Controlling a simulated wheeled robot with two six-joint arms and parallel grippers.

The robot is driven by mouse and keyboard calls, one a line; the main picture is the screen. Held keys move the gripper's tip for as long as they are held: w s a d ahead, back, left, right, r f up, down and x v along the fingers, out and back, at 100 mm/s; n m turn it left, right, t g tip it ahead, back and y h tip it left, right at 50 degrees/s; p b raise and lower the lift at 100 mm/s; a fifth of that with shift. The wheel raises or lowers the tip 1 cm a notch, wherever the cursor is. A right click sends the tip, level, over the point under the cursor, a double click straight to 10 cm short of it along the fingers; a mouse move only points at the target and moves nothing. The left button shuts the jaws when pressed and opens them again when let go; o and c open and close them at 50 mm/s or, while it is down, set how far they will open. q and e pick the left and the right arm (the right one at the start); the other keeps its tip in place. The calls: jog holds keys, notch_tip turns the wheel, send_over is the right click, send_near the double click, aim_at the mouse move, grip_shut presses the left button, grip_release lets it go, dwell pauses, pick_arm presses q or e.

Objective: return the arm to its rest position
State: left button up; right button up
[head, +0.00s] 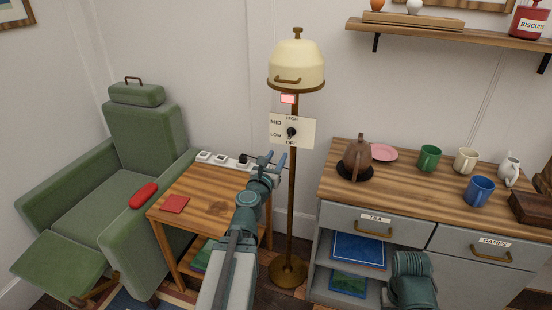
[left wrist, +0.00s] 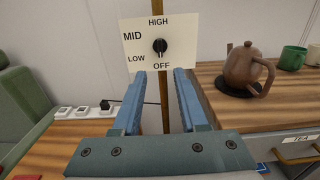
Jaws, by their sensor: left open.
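My left arm reaches up from the bottom of the head view. Its gripper (head: 266,161) is open and empty, in front of the floor lamp's pole, a little below and left of the dial plate (head: 303,142). In the left wrist view the two blue fingers (left wrist: 160,82) stand apart, with the pole seen between them and the black knob (left wrist: 160,46) above their tips. The fingers appear clear of the knob. The plate reads HIGH, MID, LOW and OFF; the knob's exact setting is hard to tell. Part of my right arm (head: 411,278) shows at lower right; its gripper is out of view.
A wooden side table (head: 205,190) with a socket strip (head: 222,160) stands left of the lamp (head: 297,65), beside a green armchair (head: 145,140). At right, a cabinet (head: 420,189) carries a brown teapot (head: 356,158) and several mugs. A shelf (head: 440,35) hangs above.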

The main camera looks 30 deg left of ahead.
pick_arm(q)
jog(key=d+f+m+g+h, duration=0.2)
jog(key=d+f+m+h, duration=0.1)
jog(key=d+m, duration=0.45)
jog(key=d+f+m+g+h, duration=0.2)
jog(key=d+m+h, duration=0.3)
jog(key=d, duration=0.4)
jog(key=d+f+m+g+h, duration=0.1)
jog(key=d+f+m+h, duration=0.15)
jog(key=d+m, duration=0.55)
jog(key=s+d+f+m+g, duration=0.5)
jog(key=d+f+m, duration=0.2)
jog(key=d, duration=0.2)
jog(key=s+d+f+m+g+y, duration=0.2)
jog(key=s+f+m+g+y, duration=0.4)
jog(key=s+m, duration=0.6)
jog(key=s+a+r+m+g+y+p, duration=0.1)
jog(key=s+a+r+m+y+p, duration=0.1)
jog(key=r+p, duration=1.2)
jog(key=shift+s+r+m+g+p, duration=0.45)
jog(key=shift+s+p, duration=0.25)
jog(key=shift+p, duration=0.35)
